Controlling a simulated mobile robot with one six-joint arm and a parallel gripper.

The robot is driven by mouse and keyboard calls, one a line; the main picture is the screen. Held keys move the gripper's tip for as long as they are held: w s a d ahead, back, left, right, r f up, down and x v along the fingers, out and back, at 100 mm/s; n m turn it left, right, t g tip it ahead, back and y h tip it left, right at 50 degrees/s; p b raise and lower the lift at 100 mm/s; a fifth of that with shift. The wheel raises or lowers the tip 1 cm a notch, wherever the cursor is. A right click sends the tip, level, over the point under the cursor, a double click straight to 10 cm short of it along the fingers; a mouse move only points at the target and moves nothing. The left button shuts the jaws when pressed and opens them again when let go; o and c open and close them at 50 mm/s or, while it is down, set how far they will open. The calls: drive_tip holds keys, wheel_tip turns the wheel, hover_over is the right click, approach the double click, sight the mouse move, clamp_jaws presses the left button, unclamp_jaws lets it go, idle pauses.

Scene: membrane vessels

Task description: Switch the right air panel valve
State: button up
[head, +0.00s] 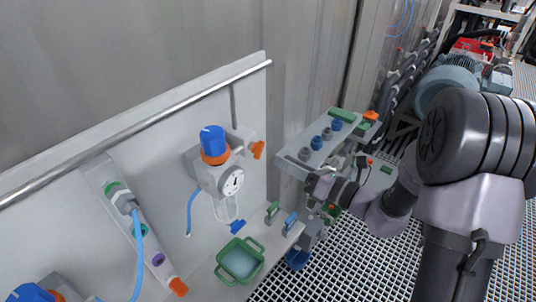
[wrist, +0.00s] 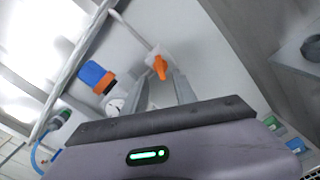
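The right air panel valve is an orange handle (head: 258,150) on the right side of the regulator, on the white panel. In the wrist view the orange handle (wrist: 160,67) shows just beyond my fingertips, roughly centred between them. My gripper (wrist: 162,80) is open, with its two pale fingers apart and nothing visible between them. I see no contact with the handle.
The regulator has a blue knob (head: 213,140) and a round gauge (head: 232,182). A metal rail (head: 140,130) runs along the panel top. A green tray (head: 240,261) sits on the ledge below.

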sight(262, 149)
drive_tip(key=x, duration=0.7)
drive_tip(key=shift+a, duration=0.15)
drive_tip(key=shift+c, duration=0.4)
clamp_jaws()
drive_tip(key=n+b, duration=0.4)
drive_tip(key=shift+n, duration=0.4)
